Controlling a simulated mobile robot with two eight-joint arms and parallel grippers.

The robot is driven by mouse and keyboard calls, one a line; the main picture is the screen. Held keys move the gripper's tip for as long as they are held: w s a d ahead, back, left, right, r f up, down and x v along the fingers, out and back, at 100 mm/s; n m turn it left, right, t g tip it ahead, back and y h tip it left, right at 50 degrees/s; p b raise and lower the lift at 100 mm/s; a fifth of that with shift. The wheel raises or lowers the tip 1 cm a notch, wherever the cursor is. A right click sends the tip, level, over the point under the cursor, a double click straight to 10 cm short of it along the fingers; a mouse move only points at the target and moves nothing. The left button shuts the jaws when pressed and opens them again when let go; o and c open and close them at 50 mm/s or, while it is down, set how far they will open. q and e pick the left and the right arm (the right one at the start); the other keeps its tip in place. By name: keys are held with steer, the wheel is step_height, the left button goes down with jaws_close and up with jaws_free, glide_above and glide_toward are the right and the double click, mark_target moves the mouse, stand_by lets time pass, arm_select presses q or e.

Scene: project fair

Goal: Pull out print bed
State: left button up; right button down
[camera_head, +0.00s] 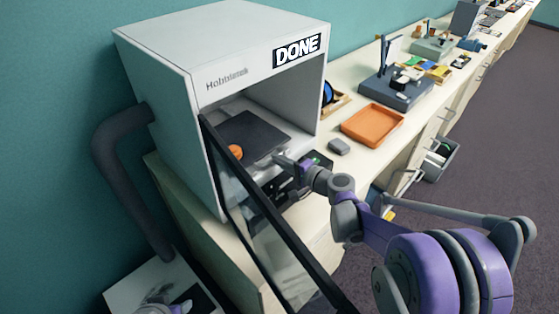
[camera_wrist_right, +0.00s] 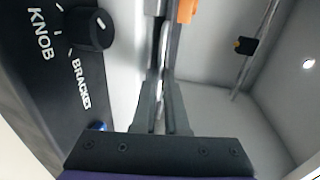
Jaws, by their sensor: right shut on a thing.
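The print bed (camera_head: 252,137) is a dark flat plate inside the white printer enclosure (camera_head: 155,80), with a round orange piece (camera_head: 236,151) on it. The enclosure's dark-framed glass door (camera_head: 262,225) stands open toward me. My right gripper (camera_head: 283,161) reaches in past the door to the bed's front edge. In the right wrist view its fingers (camera_wrist_right: 162,105) are shut on the bed, seen edge-on as a thin grey strip (camera_wrist_right: 167,45), and the orange piece (camera_wrist_right: 187,10) shows beside it. A small purple and grey part of my left arm shows at the bottom left; its jaws cannot be made out.
A knob (camera_wrist_right: 88,28) sits on the dark front panel. On the bench right of the enclosure are a small grey block (camera_head: 339,146), an orange tray (camera_head: 372,125) and a dark device (camera_head: 396,92). A thick hose (camera_head: 125,175) runs down the enclosure's left side. Open floor lies at right.

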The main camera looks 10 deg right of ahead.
steer(key=shift+d, duration=0.1)
stand_by(0.7)
steer(key=f+v, duration=0.1)
steer(key=v, duration=0.8)
steer(key=f+b+v, duration=0.1)
steer(key=f+v, duration=0.1)
steer(key=v, duration=0.6)
steer(key=shift+s+d+f, duration=0.2)
steer(key=shift+s+d, duration=0.15)
steer(key=shift+s, duration=0.35)
steer(key=c, duration=1.2)
jaws_free()
steer(key=v, duration=1.1)
steer(key=shift+a, duration=0.15)
